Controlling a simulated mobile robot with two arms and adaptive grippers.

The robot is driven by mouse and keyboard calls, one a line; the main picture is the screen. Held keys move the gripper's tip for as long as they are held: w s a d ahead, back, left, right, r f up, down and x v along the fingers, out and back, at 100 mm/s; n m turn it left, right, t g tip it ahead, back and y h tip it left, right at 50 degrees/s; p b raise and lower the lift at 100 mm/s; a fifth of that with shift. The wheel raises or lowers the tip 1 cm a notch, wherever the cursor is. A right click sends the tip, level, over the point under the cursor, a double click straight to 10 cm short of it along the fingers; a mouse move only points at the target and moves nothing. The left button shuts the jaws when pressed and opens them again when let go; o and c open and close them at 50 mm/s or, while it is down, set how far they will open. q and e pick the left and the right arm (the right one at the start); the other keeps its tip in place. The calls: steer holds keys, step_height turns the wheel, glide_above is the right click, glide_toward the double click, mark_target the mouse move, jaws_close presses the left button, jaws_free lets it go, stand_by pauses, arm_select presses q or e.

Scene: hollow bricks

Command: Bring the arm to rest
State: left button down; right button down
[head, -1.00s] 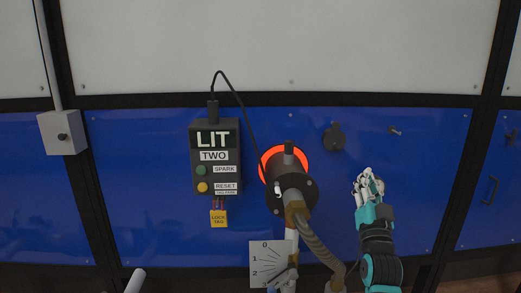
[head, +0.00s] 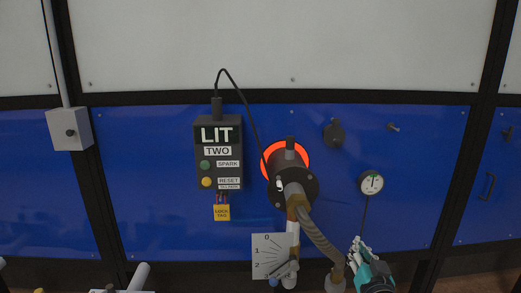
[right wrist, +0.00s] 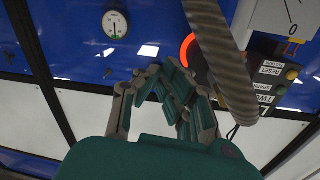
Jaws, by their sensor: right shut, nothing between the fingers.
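My right gripper (head: 357,245) is low at the right of the head view, below a round white gauge (head: 371,183) and right of the ribbed hose. It is shut and empty, and appears clear of the panel fittings. In the right wrist view its dark teal fingers (right wrist: 165,78) are drawn together in front of the blue panel. My left gripper is not in view.
A control box (head: 217,155) reads LIT and TWO. Right of it, a dark burner (head: 296,187) sits over a glowing orange ring (head: 272,152). A ribbed hose (head: 322,240) and a numbered scale plate (head: 266,257) are below. The blue panel (head: 430,200) right of the gauge is bare.

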steer(key=s+a+f+n+g+y, duration=0.15)
steer(key=s+f+g, duration=0.45)
steer(key=s+f, duration=0.65)
steer(key=s+a+f+n+g, duration=0.15)
steer(key=s+f+g, duration=0.3)
steer(key=s, duration=0.75)
steer(key=s+a+f+n+g, duration=0.15)
steer(key=s+f+g, duration=0.3)
steer(key=s, duration=0.75)
step_height(320, 180, down, 28)
steer(key=s, duration=0.2)
steer(key=s+d+f+g, duration=0.1)
steer(key=s+d+f, duration=0.2)
steer(key=s+f, duration=1.1)
steer(key=shift+s+d+n+g, duration=0.2)
steer(key=shift+s+n+g, duration=0.2)
steer(key=shift+s, duration=0.55)
steer(key=shift+h, duration=0.25)
